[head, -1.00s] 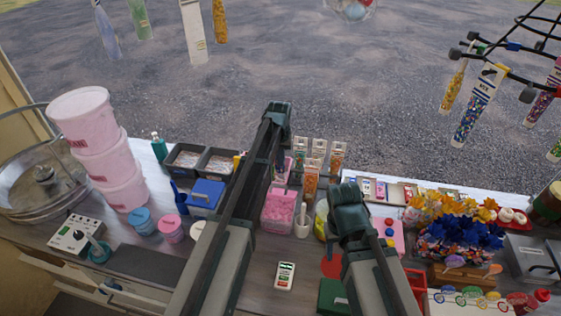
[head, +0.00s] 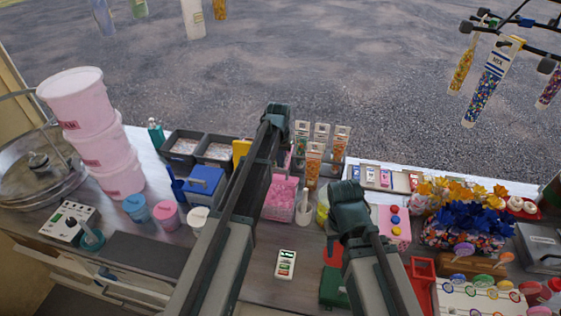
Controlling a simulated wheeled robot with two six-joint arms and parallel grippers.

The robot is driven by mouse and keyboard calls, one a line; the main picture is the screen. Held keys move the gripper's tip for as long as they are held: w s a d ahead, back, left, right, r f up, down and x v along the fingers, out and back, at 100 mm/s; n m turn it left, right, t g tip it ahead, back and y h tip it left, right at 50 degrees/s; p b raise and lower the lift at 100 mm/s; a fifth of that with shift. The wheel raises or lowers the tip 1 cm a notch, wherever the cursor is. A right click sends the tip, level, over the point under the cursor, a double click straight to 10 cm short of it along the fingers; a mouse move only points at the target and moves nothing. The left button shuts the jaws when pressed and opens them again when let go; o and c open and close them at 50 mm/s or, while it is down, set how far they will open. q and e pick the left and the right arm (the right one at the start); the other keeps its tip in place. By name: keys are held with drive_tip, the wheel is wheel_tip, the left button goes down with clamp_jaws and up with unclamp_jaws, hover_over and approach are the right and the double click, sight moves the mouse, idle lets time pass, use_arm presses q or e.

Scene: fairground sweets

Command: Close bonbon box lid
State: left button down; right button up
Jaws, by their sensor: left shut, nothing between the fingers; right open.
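My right gripper (head: 333,232) is open and empty, to the right of the pink sweets. Its fingers are largely hidden by its own body. Neither gripper visibly touches anything.
Stacked pink buckets (head: 105,145) and a blue box (head: 204,186) stand left. Orange sweet packets (head: 313,160) stand at the back. A pink box with coloured knobs (head: 394,228), blue flowers (head: 466,228) and a red tray (head: 422,280) are right. A small display (head: 286,264) lies in front.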

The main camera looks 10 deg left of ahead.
use_arm(q)
drive_tip(key=shift+s+f+t+b, duration=0.3)
drive_tip(key=shift+s+f+b, duration=0.05)
drive_tip(key=shift+s, duration=0.35)
drive_tip(key=shift+s+f+t+b, duration=1.2)
drive_tip(key=shift+s+f+b, duration=0.5)
drive_tip(key=shift+b, duration=0.75)
drive_tip(key=shift+s+f+t+b, duration=1.35)
drive_tip(key=shift+s+b, duration=0.45)
drive_tip(key=shift+b, duration=0.6)
use_arm(e)
drive_tip(key=shift+f, duration=5.2)
use_arm(q)
drive_tip(key=shift+f, duration=0.1)
use_arm(e)
drive_tip(key=shift+r, duration=0.1)
use_arm(q)
drive_tip(key=shift+r+p, duration=0.6)
drive_tip(key=shift+p, duration=0.05)
use_arm(e)
drive_tip(key=shift+r, duration=0.5)
use_arm(q)
drive_tip(key=p+v, duration=0.9)
drive_tip(key=v, duration=0.3)
drive_tip(key=shift+s+p, duration=0.25)
drive_tip(key=shift+p, duration=0.15)
use_arm(e)
wheel_tip(320, 180, up, 10)
drive_tip(key=s, duration=0.1)
drive_tip(key=shift+s, duration=0.35)
